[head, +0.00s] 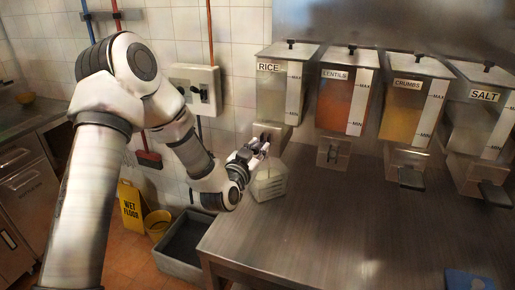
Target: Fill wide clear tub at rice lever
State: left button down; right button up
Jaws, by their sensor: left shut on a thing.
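A wide clear tub (271,185) is on the left part of the steel counter, below the rice dispenser (271,95). Pale contents seem to show in it, but how full it is I cannot tell. My left gripper (258,150) is at the tub's upper left side, just below the rice dispenser's outlet. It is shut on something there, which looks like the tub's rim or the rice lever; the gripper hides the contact. The rice dispenser looks pale inside. My right gripper is not in view.
Dispensers labelled lentils (345,98), crumbs (413,105) and salt (478,118) stand to the right. The counter (350,220) is mostly bare. A blue item (468,280) lies at its front right. A grey bin (183,248) and yellow wet floor sign (131,210) stand on the floor at left.

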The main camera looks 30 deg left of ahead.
pick_arm(q)
jog(key=r+g+p, duration=0.1)
jog(key=p, duration=0.3)
jog(key=r+g+p, duration=0.1)
jog(key=g+p, duration=0.1)
jog(key=p, duration=0.2)
jog(key=shift+w+a+r+h, duration=0.1)
jog(key=shift+w+r+h, duration=0.2)
jog(key=shift+w+r, duration=0.1)
jog(key=shift+f+g+p, duration=0.1)
jog(key=shift+g+p, duration=0.2)
jog(key=shift+f, duration=0.25)
jog(key=c, duration=0.9)
grip_release()
